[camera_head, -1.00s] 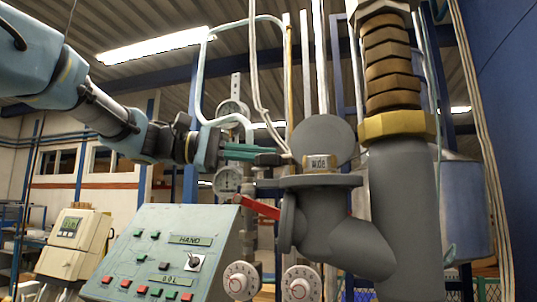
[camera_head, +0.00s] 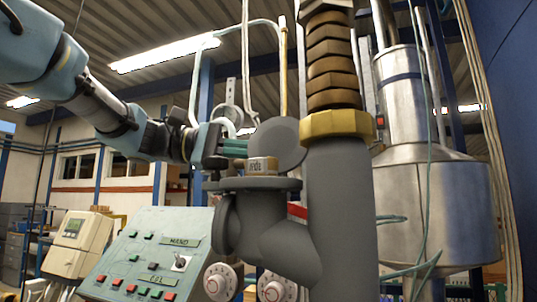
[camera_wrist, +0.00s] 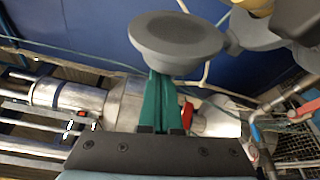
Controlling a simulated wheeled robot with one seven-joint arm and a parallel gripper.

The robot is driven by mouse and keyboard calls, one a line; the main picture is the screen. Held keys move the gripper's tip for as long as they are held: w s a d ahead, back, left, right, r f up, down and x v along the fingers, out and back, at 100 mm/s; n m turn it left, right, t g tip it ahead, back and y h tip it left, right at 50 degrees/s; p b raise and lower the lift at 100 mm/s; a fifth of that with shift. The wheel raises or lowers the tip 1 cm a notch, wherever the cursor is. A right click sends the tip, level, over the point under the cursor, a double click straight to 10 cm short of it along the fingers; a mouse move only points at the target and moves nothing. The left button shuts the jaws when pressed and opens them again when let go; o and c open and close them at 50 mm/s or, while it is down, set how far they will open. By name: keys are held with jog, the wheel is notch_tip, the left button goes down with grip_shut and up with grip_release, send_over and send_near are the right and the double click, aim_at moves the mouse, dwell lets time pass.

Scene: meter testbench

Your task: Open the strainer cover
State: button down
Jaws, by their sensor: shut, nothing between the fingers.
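The grey round strainer cover (camera_head: 277,142) stands raised and steeply tilted above the strainer's flange (camera_head: 252,184), beside the thick grey pipe. A small brass-coloured block with lettering (camera_head: 262,165) sits in front of it. In the wrist view the round grey disc (camera_wrist: 175,38), which looks like the cover, lies just beyond my fingertips. My gripper (camera_head: 236,150) is shut and empty, its green fingers at the left edge of the cover. In the wrist view the fingers (camera_wrist: 160,100) run up to the disc's underside; I cannot tell whether they touch it.
The thick grey pipe with a brass nut (camera_head: 338,123) stands right of the strainer. A control panel (camera_head: 150,250) with knobs stands at lower left. A large metal tank (camera_head: 435,205) is behind at right. A red lever (camera_head: 297,211) is partly hidden behind the strainer.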

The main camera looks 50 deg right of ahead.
jog(key=shift+f+b, duration=0.1)
jog(key=shift+b, duration=0.3)
jog(key=shift+a+b, duration=0.15)
jog(key=shift+b, duration=0.5)
jog(key=shift+s+a+m+h+b, duration=0.1)
jog(key=shift+a+m+h+b, duration=0.2)
jog(key=shift+m+b, duration=0.65)
jog(key=shift+a+r+b, duration=0.1)
jog(key=shift+r+b, duration=0.3)
jog(key=shift+b, duration=0.45)
jog(key=shift+s+a+r, duration=0.1)
jog(key=shift+r, duration=0.15)
